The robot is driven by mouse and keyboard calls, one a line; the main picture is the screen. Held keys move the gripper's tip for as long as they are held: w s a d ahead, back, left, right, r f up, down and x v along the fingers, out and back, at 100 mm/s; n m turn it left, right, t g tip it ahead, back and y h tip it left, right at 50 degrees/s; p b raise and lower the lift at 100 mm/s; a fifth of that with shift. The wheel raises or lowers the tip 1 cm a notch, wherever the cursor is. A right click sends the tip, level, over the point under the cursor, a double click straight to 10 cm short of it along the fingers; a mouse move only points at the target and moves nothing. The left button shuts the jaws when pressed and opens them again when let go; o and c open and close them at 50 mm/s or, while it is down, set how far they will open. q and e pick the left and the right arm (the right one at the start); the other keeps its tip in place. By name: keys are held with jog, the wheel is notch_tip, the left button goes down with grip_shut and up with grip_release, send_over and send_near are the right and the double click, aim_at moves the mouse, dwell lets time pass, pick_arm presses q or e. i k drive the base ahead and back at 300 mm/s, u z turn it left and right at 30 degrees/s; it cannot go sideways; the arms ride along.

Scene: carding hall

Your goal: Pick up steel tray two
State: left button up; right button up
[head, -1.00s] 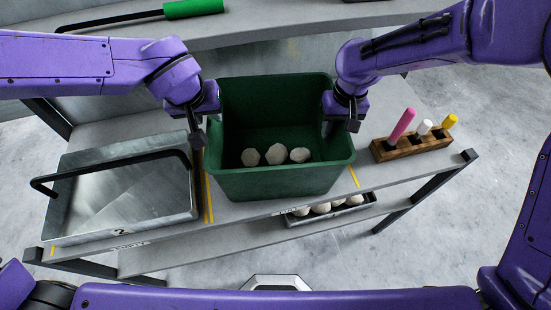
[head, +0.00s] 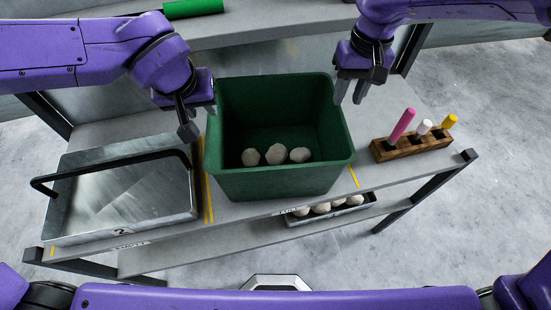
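Steel tray two (head: 125,195) is a shallow, empty grey metal tray marked "2" on its front edge, on the left of the bench. A black bar handle (head: 110,168) arches across it. My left gripper (head: 198,118) is open and empty, above the gap between the tray's back right corner and a green bin (head: 280,183). It is apart from the tray's handle. My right gripper (head: 350,92) is open and empty, near the bin's back right corner. It is clear of the bin's rim.
The green bin holds three pale round lumps (head: 276,154). A wooden block (head: 411,142) with pink, white and yellow sticks stands at right. A lower shelf holds another tray (head: 330,214) with pale lumps. A green roller (head: 193,8) lies on the back surface.

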aim_at(123, 188)
jog(key=k, duration=1)
